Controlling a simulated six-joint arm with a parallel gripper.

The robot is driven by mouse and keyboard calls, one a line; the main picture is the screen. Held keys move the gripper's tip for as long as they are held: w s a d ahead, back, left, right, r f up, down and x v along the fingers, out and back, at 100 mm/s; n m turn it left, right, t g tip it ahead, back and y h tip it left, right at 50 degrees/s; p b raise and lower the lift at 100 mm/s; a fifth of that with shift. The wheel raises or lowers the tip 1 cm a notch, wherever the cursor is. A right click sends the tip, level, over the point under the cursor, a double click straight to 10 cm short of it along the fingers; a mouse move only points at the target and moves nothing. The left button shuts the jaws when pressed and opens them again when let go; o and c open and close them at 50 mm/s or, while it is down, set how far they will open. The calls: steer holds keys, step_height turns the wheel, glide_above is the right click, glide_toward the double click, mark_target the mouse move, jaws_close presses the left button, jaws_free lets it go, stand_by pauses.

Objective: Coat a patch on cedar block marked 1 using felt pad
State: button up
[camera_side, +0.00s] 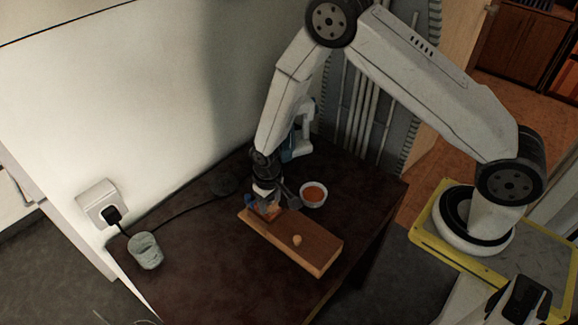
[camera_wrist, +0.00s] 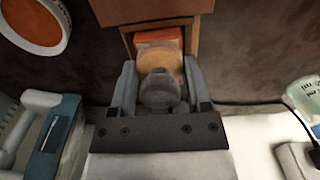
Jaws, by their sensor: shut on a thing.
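The cedar block (camera_side: 315,249) is a long brown plank lying on the dark table in the side view. Its near end shows at the top of the wrist view (camera_wrist: 150,8). I cannot read a number on it. My gripper (camera_side: 267,207) is over the block's left end, pointing down. In the wrist view my gripper (camera_wrist: 160,92) is shut on the grey knob of the felt pad (camera_wrist: 160,62), whose round tan part shows beyond the fingers. Whether the pad touches the block is hard to tell.
A white bowl of orange liquid (camera_side: 313,193) stands behind the block and also shows in the wrist view (camera_wrist: 36,22). A small tan spot or knob (camera_side: 297,240) is on the block.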

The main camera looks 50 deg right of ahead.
steer(key=shift+w, duration=2.4)
steer(key=shift+w+r, duration=0.15)
steer(key=shift+w, duration=0.05)
step_height(320, 180, up, 8)
steer(key=shift+s+d, duration=0.1)
steer(key=shift+s, duration=0.05)
